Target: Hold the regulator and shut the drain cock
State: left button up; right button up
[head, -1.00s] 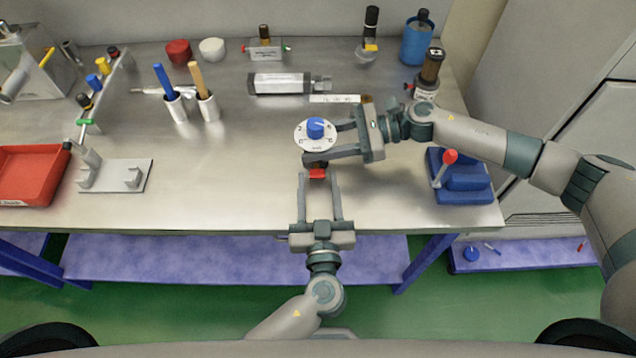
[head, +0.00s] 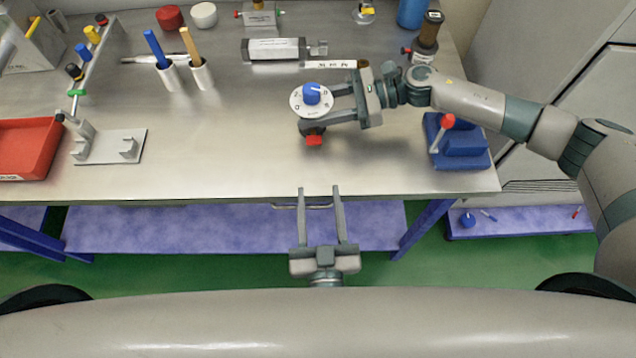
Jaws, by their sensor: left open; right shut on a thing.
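The regulator (head: 309,100) has a white dial with a blue knob and stands on the metal bench. My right gripper (head: 307,113) comes from the right and is shut on the regulator's body below the dial. The red drain cock (head: 314,141) shows at the regulator's front, under the dial; its exact turn is too small to tell. My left gripper (head: 319,193) is open and empty, with its fingertips at the bench's front edge, apart from the drain cock.
A blue clamp block with a red-knobbed lever (head: 459,148) stands to the right of the regulator. A grey stand (head: 120,147) and a red tray (head: 28,145) are at the left. The bench (head: 230,160) is clear left of the regulator.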

dwell(0.4)
jog(key=o, duration=1.1)
jog(key=v, duration=1.2)
